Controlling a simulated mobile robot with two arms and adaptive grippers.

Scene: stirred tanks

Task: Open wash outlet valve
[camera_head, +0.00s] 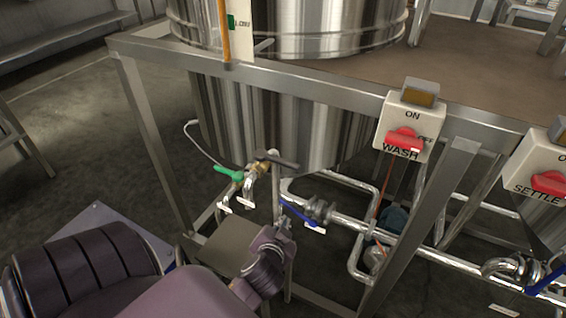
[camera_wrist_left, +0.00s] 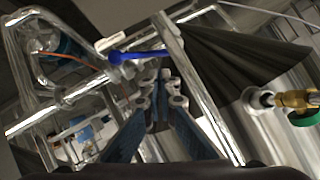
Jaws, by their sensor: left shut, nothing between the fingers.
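The wash tank (camera_head: 285,125) stands in a steel frame, with a red switch marked WASH on a box (camera_head: 408,132) at the frame's front. Below the tank, a pipe valve has a blue lever handle (camera_head: 298,213); the handle also shows in the left wrist view (camera_wrist_left: 140,57). A second valve with a green handle (camera_head: 229,174) and brass body sits to its left. My left gripper (camera_head: 284,224) is shut and empty, just below the blue handle. In the left wrist view its fingers (camera_wrist_left: 165,88) point toward the blue handle, apparently apart from it. My right gripper is not seen.
The frame's top rail (camera_head: 300,84) runs above the valves, and a steel leg (camera_head: 425,225) stands to the right. A steel pipe (camera_head: 350,222) runs right from the blue valve. A SETTLE switch box (camera_head: 543,165) is at the right edge.

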